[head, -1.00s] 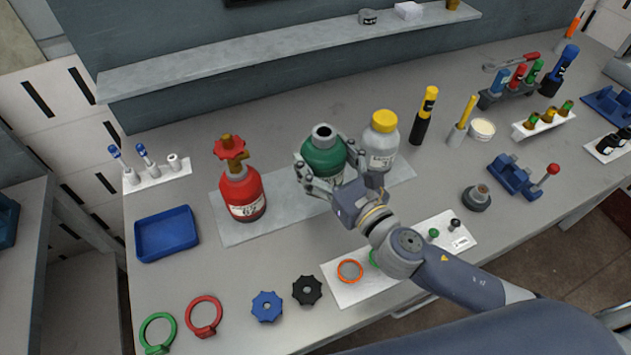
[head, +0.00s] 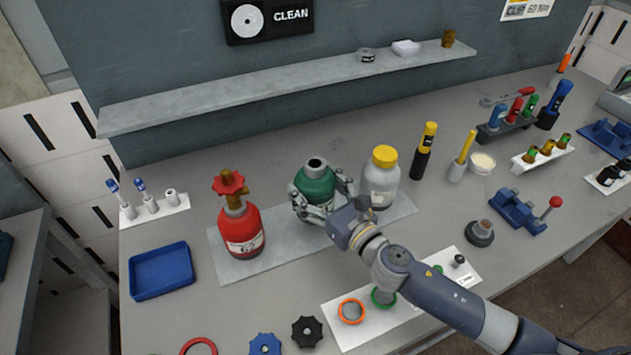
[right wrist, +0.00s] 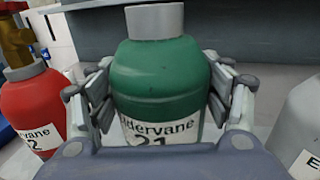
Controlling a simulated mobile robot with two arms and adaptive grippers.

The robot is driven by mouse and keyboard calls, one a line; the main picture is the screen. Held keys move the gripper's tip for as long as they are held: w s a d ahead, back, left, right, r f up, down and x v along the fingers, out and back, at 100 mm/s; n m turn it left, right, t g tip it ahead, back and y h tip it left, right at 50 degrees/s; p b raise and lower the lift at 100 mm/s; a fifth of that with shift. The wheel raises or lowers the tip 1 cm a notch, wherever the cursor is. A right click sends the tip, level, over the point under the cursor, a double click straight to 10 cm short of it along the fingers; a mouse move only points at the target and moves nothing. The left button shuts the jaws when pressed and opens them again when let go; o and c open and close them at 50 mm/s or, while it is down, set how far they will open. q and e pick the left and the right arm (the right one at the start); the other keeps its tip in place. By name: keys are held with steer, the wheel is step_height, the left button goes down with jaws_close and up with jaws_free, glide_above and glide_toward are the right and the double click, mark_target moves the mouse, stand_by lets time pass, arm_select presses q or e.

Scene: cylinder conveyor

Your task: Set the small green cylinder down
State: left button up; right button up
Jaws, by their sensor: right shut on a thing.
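The small green cylinder (head: 316,181) has a grey neck and a white label, and stands upright between the red cylinder and the grey cylinder. My right gripper (head: 322,208) is shut on its body from the front, a finger on each side. In the right wrist view the green cylinder (right wrist: 158,80) fills the middle, between the fingers. It is over or on the grey mat (head: 280,245); its base is hidden by the gripper, so I cannot tell whether it touches. My left gripper is not in view.
The red cylinder (head: 240,228) with a red valve stands to the left on the mat. The grey cylinder with a yellow cap (head: 381,180) stands close on the right. A blue tray (head: 160,271) is farther left. A white sheet with rings (head: 345,335) lies in front.

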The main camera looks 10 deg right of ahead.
steer(key=shift+f+b, duration=0.6)
steer(key=shift+f, duration=0.95)
steer(key=shift+f, duration=0.1)
steer(key=o, duration=2.1)
steer(key=shift+f, duration=0.2)
steer(key=shift+s, duration=0.1)
